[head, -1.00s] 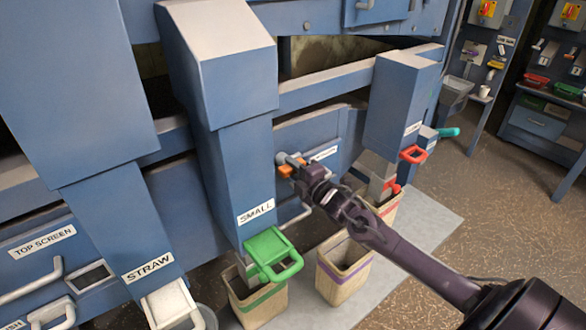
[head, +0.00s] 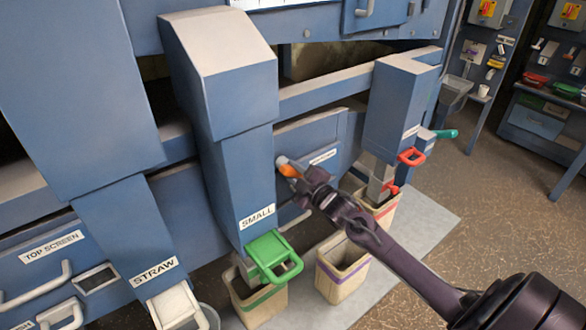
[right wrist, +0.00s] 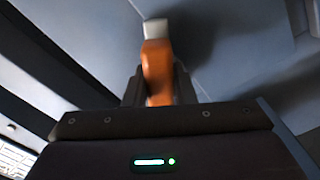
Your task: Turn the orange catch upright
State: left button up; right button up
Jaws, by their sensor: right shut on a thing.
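The orange catch (head: 289,170) sits on the blue machine panel, just right of the chute labelled SMALL. It has a grey end piece. My right gripper (head: 303,178) is at the catch, with the orange part between its fingers. In the right wrist view the orange catch (right wrist: 157,72) stands up between the two dark fingers of the right gripper (right wrist: 158,88), its pale grey end at the top. The fingers hide the catch's lower part. My left gripper does not show in any view.
The SMALL chute (head: 240,170) with a green handle (head: 273,255) stands close to the left of the catch. A red handle (head: 411,157) is to the right. Bins (head: 341,268) stand below, and the floor at right is clear.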

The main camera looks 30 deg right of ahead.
jog(key=m+p, duration=0.2)
jog(key=m, duration=0.4)
jog(key=shift+p, duration=0.3)
jog(key=shift+m+p, duration=0.85)
jog(key=shift+m, duration=1.65)
jog(key=shift+f, duration=0.1)
jog(key=o, duration=1)
jog(key=shift+s, duration=0.6)
jog(key=s, duration=0.4)
jog(key=s+b, duration=0.1)
jog(key=s, duration=0.1)
jog(key=shift+s+d, duration=0.3)
